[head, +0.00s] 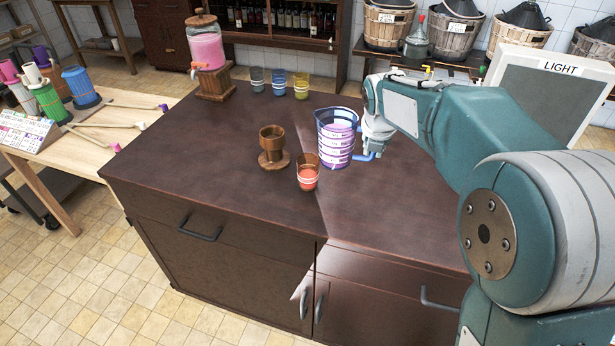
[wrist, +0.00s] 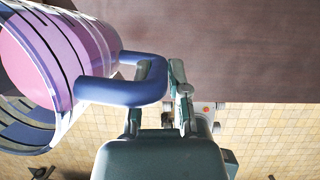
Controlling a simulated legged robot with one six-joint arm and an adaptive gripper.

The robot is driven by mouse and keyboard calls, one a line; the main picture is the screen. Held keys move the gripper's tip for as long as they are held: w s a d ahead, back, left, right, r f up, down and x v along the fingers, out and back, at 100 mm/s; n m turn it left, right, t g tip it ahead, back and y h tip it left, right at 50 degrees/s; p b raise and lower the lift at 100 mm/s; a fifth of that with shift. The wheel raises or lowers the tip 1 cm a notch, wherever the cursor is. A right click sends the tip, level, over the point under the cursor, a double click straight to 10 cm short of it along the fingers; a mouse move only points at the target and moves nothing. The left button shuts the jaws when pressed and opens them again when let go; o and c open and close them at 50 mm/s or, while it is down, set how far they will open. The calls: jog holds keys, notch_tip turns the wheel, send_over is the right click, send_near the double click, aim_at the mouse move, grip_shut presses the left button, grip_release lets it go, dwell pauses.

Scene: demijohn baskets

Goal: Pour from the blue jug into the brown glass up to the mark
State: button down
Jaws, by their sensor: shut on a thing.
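The blue jug (head: 337,140), banded and clear-walled with pink-purple liquid inside, stands about upright at the middle of the counter. I cannot tell if its base touches the top. My gripper (head: 371,152) is shut on its blue handle, on the jug's right side. In the wrist view the gripper (wrist: 181,98) closes on the handle (wrist: 125,91), and the jug (wrist: 60,60) fills the upper left. The brown glass (head: 307,174) stands just front-left of the jug, apart from it. It holds orange-red in its lower part, with a pale ring around it.
A brown cup-shaped stand (head: 272,150) is left of the glass. Grey (head: 257,80), blue (head: 279,83) and yellow (head: 301,87) glasses stand behind. A pink-filled dispenser (head: 206,50) is back left. A LIGHT panel (head: 545,95) is right. The counter's left front is clear.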

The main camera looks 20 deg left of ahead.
jog(key=s+r, duration=0.1)
jog(key=s+d+r, duration=0.1)
jog(key=s, duration=0.1)
jog(key=s+d+r, duration=0.1)
jog(key=shift+s+d, duration=0.15)
jog(key=shift+d, duration=0.05)
dwell(0.6)
jog(key=shift+s, duration=0.1)
dwell(0.4)
